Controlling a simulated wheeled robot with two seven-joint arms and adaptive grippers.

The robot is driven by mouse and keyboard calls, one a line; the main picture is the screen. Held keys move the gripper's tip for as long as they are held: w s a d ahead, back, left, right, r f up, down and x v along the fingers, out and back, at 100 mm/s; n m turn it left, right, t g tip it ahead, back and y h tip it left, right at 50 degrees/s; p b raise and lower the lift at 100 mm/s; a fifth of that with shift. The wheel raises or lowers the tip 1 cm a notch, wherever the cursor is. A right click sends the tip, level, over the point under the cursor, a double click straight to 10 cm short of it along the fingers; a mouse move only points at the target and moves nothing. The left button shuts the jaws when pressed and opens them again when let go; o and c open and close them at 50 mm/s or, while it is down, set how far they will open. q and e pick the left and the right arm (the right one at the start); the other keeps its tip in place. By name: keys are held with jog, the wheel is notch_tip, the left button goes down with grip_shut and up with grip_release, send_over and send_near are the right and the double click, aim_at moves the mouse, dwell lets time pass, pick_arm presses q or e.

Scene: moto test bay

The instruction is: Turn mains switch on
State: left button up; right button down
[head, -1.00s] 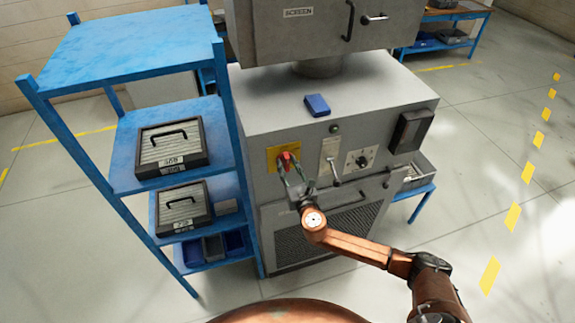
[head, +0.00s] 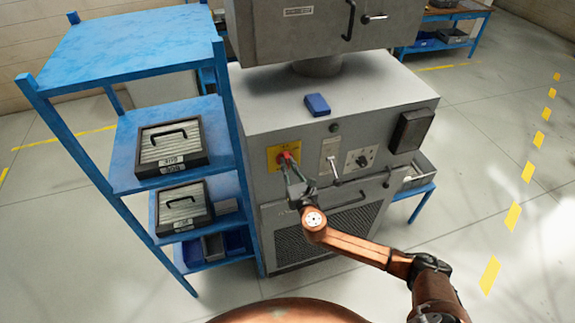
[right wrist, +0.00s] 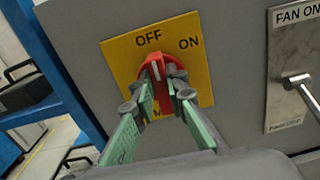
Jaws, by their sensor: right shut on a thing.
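The mains switch is a red rotary knob (head: 284,158) on a yellow plate (head: 273,160) on the grey machine's front. In the right wrist view the knob (right wrist: 152,68) has its pale mark pointing up, close to the OFF label (right wrist: 148,38). The ON label (right wrist: 189,43) is to its upper right. My right gripper (head: 290,170) is shut on the knob, with a finger on either side. The lower part of the plate is partly hidden behind the fingers (right wrist: 165,90). My left gripper is not in view.
A fan lever (head: 335,176) and a small dial (head: 362,161) sit right of the switch. A blue shelf (head: 118,150) with cases stands close on the left. A blue box (head: 317,104) lies on the machine top. The floor at right is clear.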

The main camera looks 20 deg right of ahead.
jog(key=m, duration=0.2)
jog(key=m+b, duration=0.1)
jog(key=m, duration=0.1)
jog(key=shift+d+f+m+b, duration=0.15)
jog(key=shift+d+m+b, duration=0.05)
jog(key=shift+m+b, duration=0.1)
jog(key=m, duration=0.4)
jog(key=m+b, duration=0.1)
jog(key=m, duration=0.3)
jog(key=f+m+b, duration=0.1)
jog(key=m, duration=0.3)
jog(key=shift+d+m, duration=0.35)
jog(key=shift+m, duration=0.05)
jog(key=c, duration=1.9)
grip_release()
jog(key=shift+c, duration=0.2)
jog(key=shift+r, duration=0.1)
jog(key=shift+s, duration=0.1)
